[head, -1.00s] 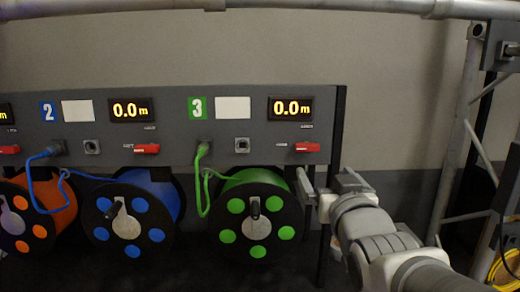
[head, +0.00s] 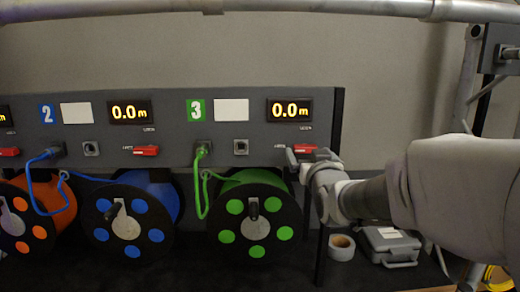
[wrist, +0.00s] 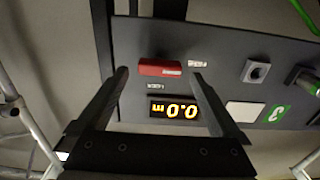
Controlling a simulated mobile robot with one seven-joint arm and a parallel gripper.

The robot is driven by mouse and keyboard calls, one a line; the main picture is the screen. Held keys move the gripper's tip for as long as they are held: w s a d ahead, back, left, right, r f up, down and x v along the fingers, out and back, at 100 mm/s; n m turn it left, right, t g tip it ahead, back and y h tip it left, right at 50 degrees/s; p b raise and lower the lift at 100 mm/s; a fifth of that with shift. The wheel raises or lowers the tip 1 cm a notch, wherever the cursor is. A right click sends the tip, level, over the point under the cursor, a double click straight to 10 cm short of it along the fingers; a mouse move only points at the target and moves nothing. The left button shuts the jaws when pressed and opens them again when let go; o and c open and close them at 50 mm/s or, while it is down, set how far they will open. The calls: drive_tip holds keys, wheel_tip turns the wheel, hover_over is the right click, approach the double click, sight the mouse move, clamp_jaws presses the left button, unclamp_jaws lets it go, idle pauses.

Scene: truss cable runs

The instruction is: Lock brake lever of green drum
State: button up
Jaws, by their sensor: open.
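The green drum (head: 228,236) hangs under the grey panel at the number 3 label, with a green cable plugged in above it. I cannot tell whether the fingers touch the panel.
The blue drum (head: 153,200) and orange drum (head: 60,205) hang to the left, each with its own cable. The blue drum's red lever (head: 146,150) shows on the panel. A dark post (head: 332,200) stands at the panel's right end. A tape roll (head: 341,247) and grey case (head: 391,246) lie behind my arm.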

drive_tip(key=shift+w, duration=0.95)
drive_tip(key=c, duration=1.3)
